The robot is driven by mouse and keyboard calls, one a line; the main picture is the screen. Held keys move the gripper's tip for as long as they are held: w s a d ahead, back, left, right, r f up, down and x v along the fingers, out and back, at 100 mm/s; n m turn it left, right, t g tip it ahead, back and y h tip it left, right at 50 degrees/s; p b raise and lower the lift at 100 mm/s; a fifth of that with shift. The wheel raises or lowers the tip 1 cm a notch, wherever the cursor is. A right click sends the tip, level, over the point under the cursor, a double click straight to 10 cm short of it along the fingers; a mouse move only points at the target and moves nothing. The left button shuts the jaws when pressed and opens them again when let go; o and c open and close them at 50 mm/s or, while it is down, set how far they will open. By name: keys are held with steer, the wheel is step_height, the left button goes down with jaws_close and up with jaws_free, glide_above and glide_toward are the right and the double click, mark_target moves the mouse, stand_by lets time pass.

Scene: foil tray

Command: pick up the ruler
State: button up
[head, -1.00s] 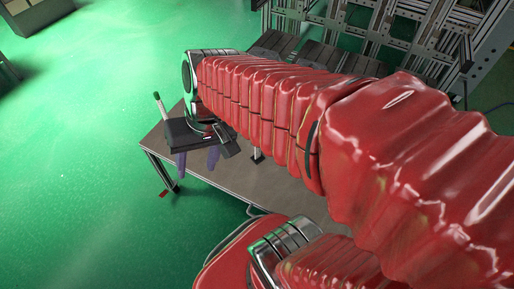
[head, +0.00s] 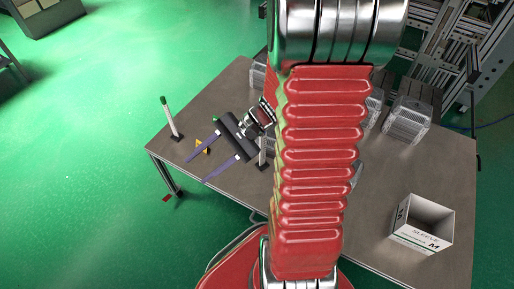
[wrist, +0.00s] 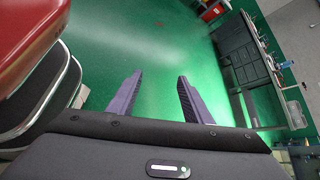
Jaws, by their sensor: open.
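I cannot make out the ruler in either view; my arm hides the middle of the table in the head view. My gripper (head: 196,172) is open, its two purple fingers apart, and it appears above the left part of the table. In the wrist view my gripper (wrist: 159,76) shows nothing between its fingers except green floor beyond.
The brown table (head: 300,205) carries an open white box (head: 422,228) at the right and a clear ribbed container (head: 407,119) at the back. A green-topped post (head: 170,118) stands at the left.

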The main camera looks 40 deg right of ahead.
steer(key=w+d+f+m+t, duration=0.4)
steer(key=d+m+t, duration=0.2)
steer(key=d, duration=0.1)
steer(key=m+t+h, duration=0.9)
steer(key=m+h, duration=0.4)
steer(key=m, duration=0.4)
glide_toward(263, 140)
steer(key=shift+w+d+r, duration=0.15)
steer(key=shift+w+r, duration=0.15)
steer(key=shift+w+d, duration=0.1)
steer(key=shift+w, duration=3.5)
steer(key=shift+w+d, duration=0.1)
steer(key=shift+w, duration=0.6)
steer(key=shift+w, duration=0.1)
